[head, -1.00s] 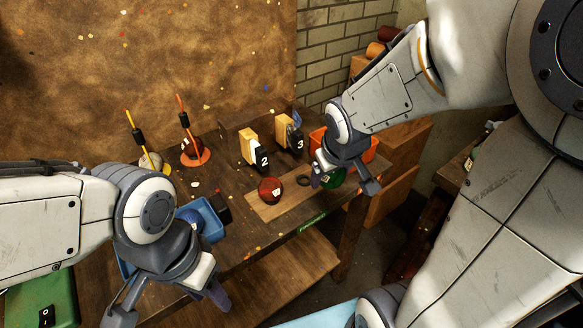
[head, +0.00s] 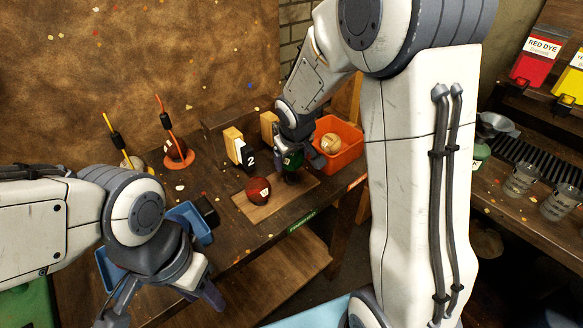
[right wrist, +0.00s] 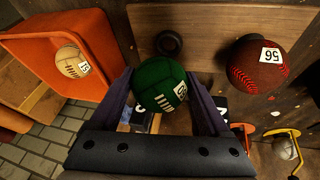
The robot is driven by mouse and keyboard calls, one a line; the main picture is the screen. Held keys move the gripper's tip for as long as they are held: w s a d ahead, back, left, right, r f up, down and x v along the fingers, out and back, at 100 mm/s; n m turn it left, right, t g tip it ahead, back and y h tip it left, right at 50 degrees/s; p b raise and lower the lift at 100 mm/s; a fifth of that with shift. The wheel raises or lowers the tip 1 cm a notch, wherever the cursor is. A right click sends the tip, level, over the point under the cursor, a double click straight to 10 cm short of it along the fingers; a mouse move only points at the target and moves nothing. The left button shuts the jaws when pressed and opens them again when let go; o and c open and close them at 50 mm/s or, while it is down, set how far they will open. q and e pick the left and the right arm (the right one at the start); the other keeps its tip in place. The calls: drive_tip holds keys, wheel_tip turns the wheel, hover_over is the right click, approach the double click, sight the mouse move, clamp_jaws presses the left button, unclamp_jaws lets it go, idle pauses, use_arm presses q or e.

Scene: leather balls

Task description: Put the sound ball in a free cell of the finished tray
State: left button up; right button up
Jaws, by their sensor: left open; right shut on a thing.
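My right gripper (right wrist: 165,98) is shut on a green ball (right wrist: 162,82) with white stitching and a small label. In the head view the green ball (head: 292,161) hangs below that gripper, over the far end of a wooden board (head: 278,206). A dark red ball (head: 258,191) rests on the board; its label reads 56 in the right wrist view (right wrist: 258,65). A blue tray (head: 196,216) stands at the left, partly hidden by my left arm. My left gripper (head: 163,303) is open and empty in front of it. I cannot read which tray is the finished one.
An orange bin (head: 345,160) beyond the board holds a tan ball (head: 331,143). A dark ring (right wrist: 169,43) lies on the board. Number blocks and two balls with upright rods stand along the back. A dye shelf with cups (head: 522,178) is at the right.

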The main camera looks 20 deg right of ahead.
sight(292, 169)
drive_tip(key=shift+f+b, duration=0.55)
drive_tip(key=shift+f, duration=1.25)
drive_tip(key=shift+f, duration=0.1)
drive_tip(key=o, duration=1.3)
